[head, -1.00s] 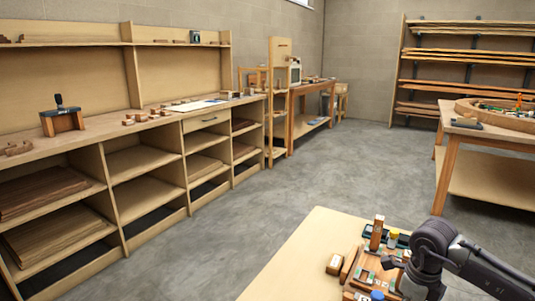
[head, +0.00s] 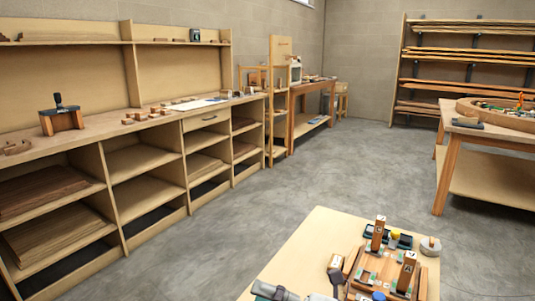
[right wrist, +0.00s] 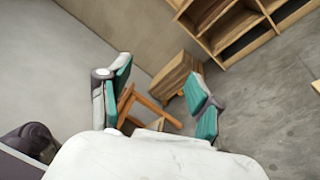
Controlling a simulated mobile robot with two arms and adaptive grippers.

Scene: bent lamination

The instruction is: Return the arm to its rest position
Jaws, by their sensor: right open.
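My right gripper (right wrist: 158,68) is open in the right wrist view, its two teal-padded fingers wide apart with nothing between them. Behind the fingers are a wooden stool-like frame, wall and floor. In the head view, grey parts of my right gripper (head: 277,291) show low at the bottom edge, by the front left of the worktable (head: 313,232); its fingertips are hard to make out there. The wooden assembly (head: 385,268) lies on the worktable with upright wooden blocks on it. My left gripper does not show.
A long shelf unit (head: 145,167) runs along the left wall. A workbench (head: 490,138) with a curved wooden piece stands at the right, and a lumber rack (head: 465,75) stands at the back. The grey floor (head: 335,170) between them is clear.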

